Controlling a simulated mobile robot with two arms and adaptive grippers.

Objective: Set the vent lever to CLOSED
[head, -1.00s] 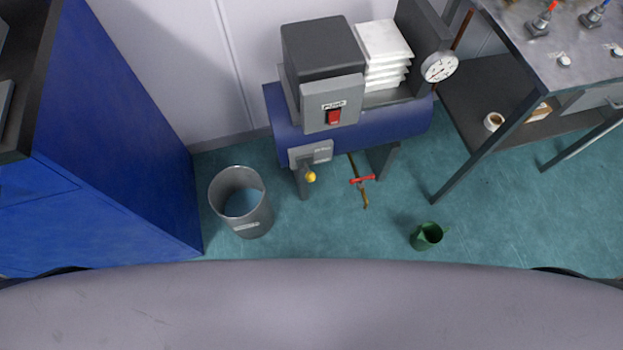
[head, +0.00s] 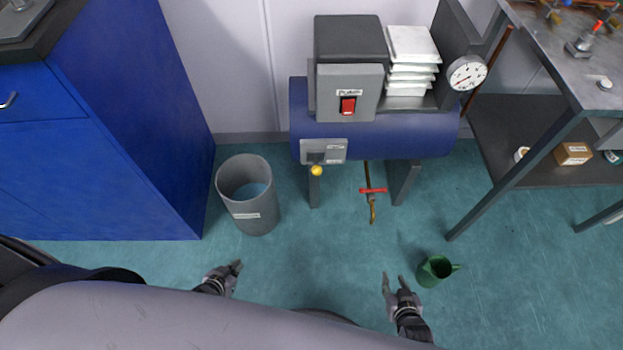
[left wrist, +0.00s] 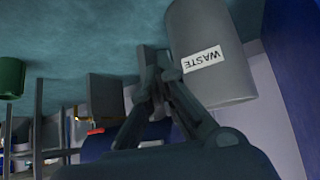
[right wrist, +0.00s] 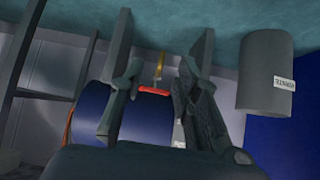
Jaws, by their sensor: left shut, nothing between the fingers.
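The compressor has a blue tank (head: 400,138) on legs. On its front left is a grey plate (head: 335,150) with small labels I cannot read. A lever with a yellow knob (head: 316,171) hangs down from this plate; it looks like the vent lever. A red-handled valve (head: 373,190) sits on a brass pipe below the tank and shows in the right wrist view (right wrist: 154,91). My left gripper (head: 238,265) is shut and empty, below the waste bin in the picture. My right gripper (head: 394,277) is open and empty, left of the green can. Both are apart from the compressor.
A grey waste bin (head: 248,212) stands left of the compressor, beside a blue cabinet (head: 120,130). A green can (head: 434,271) stands on the floor. A metal bench (head: 570,80) with a lower shelf is at the right. The floor before the compressor is clear.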

